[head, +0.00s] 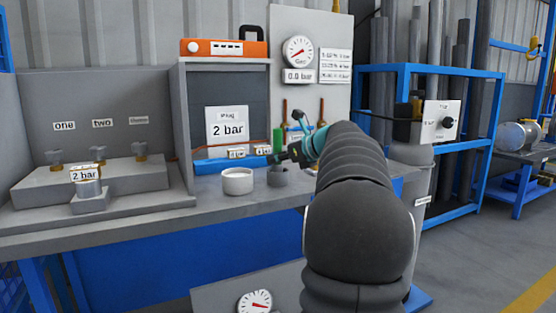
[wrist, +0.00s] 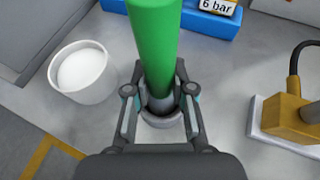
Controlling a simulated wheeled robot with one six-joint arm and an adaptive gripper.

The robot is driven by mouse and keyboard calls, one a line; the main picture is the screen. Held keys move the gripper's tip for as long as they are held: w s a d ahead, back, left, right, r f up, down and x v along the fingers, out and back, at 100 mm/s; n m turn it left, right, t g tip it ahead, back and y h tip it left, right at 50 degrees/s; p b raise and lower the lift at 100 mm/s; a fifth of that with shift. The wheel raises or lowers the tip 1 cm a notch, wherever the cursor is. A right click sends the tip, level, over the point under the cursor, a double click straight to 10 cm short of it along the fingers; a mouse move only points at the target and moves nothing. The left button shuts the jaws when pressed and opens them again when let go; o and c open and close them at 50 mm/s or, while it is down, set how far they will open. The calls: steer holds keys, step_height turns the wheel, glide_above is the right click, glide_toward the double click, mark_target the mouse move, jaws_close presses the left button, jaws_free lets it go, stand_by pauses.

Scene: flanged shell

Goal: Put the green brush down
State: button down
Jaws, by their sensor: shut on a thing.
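The green brush (wrist: 153,45) stands roughly upright in the wrist view, its green handle toward the top of the picture. My gripper (wrist: 160,105) is shut on it near its lower part. In the head view the brush (head: 277,140) shows as a short green piece beside my gripper (head: 284,156), above the bench. A small grey cup (head: 277,178) is directly below the brush; it also shows in the wrist view (wrist: 160,122) behind the fingers. The brush's lower end is hidden by the fingers and cup, so I cannot tell whether it is inside the cup or above it.
A white cup (head: 237,181) with white contents stands just left of the grey cup. A blue block (head: 222,166) with labels lies behind. A yellow-brown fitting on a grey plate (wrist: 285,130) is to the right in the wrist view. The bench front (head: 215,205) has some free room.

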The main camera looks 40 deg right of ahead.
steer(key=shift+f, duration=0.15)
steer(key=c, duration=1)
jaws_free()
